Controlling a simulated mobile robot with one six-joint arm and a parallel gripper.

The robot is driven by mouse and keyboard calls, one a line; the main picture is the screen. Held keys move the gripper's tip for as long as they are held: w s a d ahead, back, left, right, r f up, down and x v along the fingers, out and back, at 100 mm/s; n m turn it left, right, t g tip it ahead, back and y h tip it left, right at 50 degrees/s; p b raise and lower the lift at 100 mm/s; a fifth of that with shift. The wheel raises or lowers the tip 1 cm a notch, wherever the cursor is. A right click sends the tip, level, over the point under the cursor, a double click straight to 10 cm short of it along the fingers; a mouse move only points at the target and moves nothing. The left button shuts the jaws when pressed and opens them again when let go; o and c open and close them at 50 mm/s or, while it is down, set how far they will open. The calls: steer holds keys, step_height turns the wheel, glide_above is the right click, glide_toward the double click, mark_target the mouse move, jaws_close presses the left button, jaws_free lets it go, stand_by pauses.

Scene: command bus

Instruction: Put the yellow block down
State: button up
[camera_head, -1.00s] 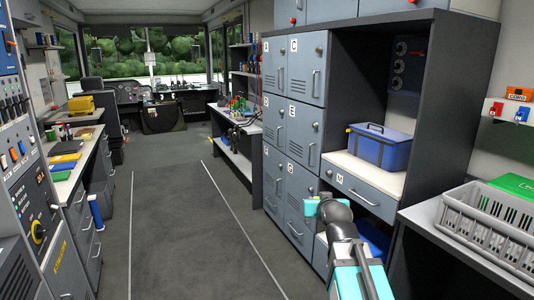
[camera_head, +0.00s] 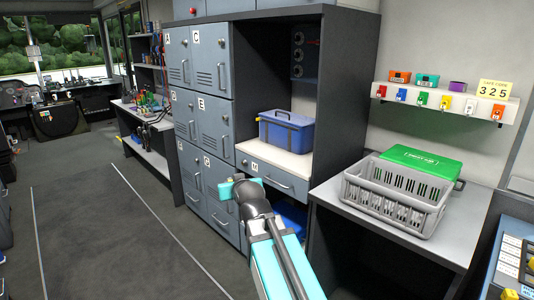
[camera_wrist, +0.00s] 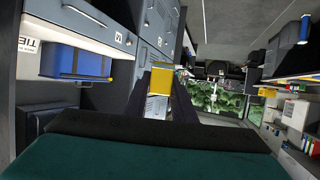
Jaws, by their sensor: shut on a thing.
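The yellow block (camera_wrist: 172,86) is between the two dark fingers of my gripper (camera_wrist: 163,76) in the wrist view, and the gripper is shut on it. Its yellow face shows ahead of the wrist, held in the air. In the head view my arm reaches forward from the lower middle, and its teal and black end is in front of the lower lockers. The fingers and the block are mostly hidden there behind my wrist.
A cabinet shelf (camera_head: 288,160) bears a blue lidded box (camera_head: 285,133). At right, a grey table (camera_head: 455,222) bears a grey basket (camera_head: 392,205) and a green box (camera_head: 422,160). Grey lockers (camera_head: 203,115) stand left of the cabinet. The floor (camera_head: 100,230) at left is clear.

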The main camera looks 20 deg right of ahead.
step_height(320, 180, up, 17)
steer(key=p, duration=1.6)
steer(key=shift+p, duration=0.35)
